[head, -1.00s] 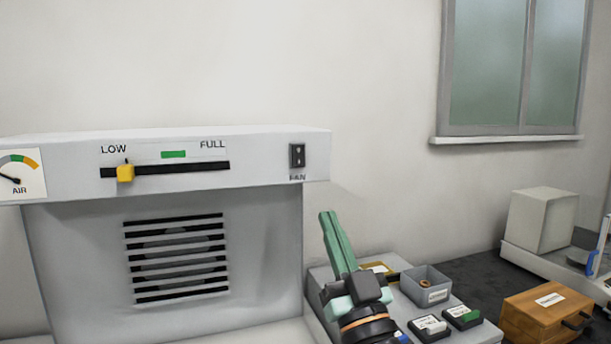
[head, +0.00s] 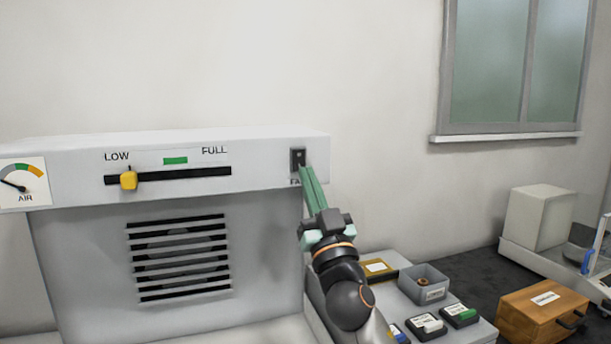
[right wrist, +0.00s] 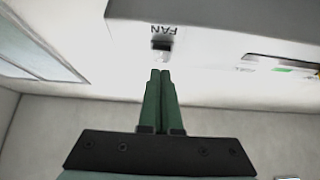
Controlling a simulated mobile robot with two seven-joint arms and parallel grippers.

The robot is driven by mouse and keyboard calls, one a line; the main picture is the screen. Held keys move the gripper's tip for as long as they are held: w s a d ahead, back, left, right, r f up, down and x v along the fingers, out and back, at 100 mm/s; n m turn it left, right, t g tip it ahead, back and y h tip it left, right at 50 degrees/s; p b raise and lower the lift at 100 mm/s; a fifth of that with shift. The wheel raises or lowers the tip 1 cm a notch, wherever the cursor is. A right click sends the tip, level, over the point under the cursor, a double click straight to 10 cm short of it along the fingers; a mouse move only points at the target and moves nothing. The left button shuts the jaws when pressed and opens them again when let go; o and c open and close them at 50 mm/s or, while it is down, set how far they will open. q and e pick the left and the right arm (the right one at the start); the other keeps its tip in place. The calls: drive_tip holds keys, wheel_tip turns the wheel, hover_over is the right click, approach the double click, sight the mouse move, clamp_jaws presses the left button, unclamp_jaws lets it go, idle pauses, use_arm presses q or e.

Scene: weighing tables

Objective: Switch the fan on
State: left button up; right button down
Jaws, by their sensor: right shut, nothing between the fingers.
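The fan switch (head: 297,158) is a small dark rocker on the right end of the white hood panel (head: 262,165), above the FAN label. My right gripper (head: 304,170) is shut and empty, its green fingers pointing up with the tips just below the switch, covering part of the label. In the right wrist view, the switch (right wrist: 162,44) is just beyond the shut fingertips (right wrist: 160,72). I cannot tell whether the tips touch it. My left gripper is not in view.
A yellow slider (head: 129,180) sits near LOW on the panel, and an air gauge (head: 22,184) is at far left. Below right are a grey bin (head: 424,284), small labelled boxes (head: 461,315) and a wooden drawer box (head: 541,312). The wall beside the hood is clear.

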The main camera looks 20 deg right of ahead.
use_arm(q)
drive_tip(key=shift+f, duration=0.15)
use_arm(e)
drive_tip(key=shift+w+f, duration=0.15)
drive_tip(key=shift+w, duration=0.85)
use_arm(q)
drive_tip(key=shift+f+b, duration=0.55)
drive_tip(key=shift+b, duration=0.05)
use_arm(e)
drive_tip(key=shift+w+f, duration=0.1)
drive_tip(key=shift+w, duration=0.25)
